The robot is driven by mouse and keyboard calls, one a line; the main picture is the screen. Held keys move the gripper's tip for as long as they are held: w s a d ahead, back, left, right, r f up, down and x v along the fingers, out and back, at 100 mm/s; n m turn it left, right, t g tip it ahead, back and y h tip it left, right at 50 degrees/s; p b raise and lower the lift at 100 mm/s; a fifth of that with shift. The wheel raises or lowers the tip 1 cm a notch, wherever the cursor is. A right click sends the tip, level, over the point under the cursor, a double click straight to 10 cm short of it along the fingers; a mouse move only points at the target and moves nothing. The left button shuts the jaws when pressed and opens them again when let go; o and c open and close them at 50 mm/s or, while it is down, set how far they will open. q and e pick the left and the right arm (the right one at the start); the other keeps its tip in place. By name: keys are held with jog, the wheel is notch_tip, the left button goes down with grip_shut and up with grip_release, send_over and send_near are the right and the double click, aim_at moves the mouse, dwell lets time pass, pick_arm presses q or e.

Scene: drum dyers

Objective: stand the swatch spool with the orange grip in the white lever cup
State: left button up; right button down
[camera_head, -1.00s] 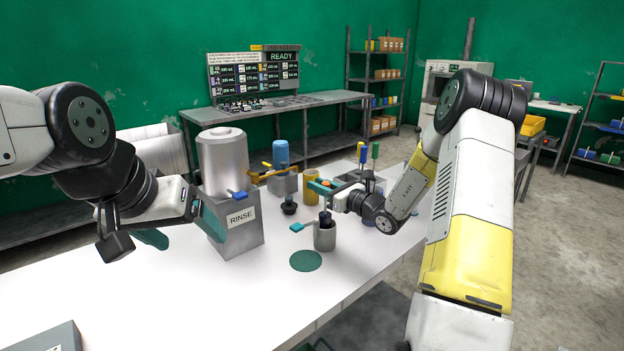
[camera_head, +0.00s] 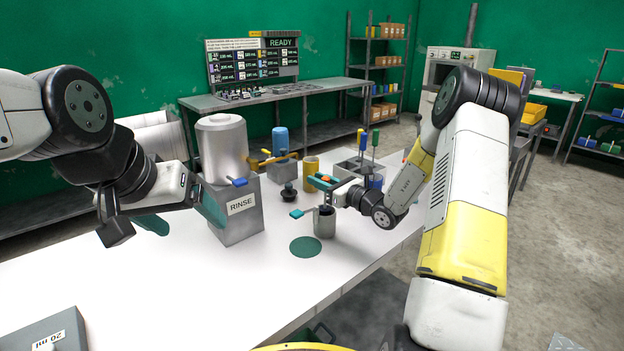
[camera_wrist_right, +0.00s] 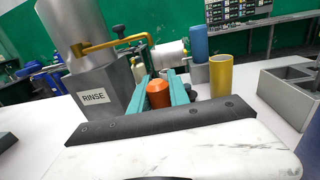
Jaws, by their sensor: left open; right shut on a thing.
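My right gripper (camera_head: 323,183) is shut on the orange grip (camera_head: 326,179) of the swatch spool. The grip also shows between the teal fingers in the right wrist view (camera_wrist_right: 158,94). My left gripper (camera_head: 181,214) is open and empty, left of the rinse tank.
The RINSE tank (camera_head: 236,215) stands left of the cup. A small black object (camera_head: 288,195), a yellow cup (camera_head: 311,165) and a grey rack (camera_head: 347,168) with spools stand behind. A green disc (camera_head: 305,246) lies in front.

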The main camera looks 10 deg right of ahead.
jog(key=shift+f, duration=0.25)
jog(key=c, duration=1.2)
grip_release()
jog(key=shift+o, duration=0.2)
jog(key=v, duration=0.7)
jog(key=shift+s+d, duration=0.25)
jog(key=shift+s, duration=0.05)
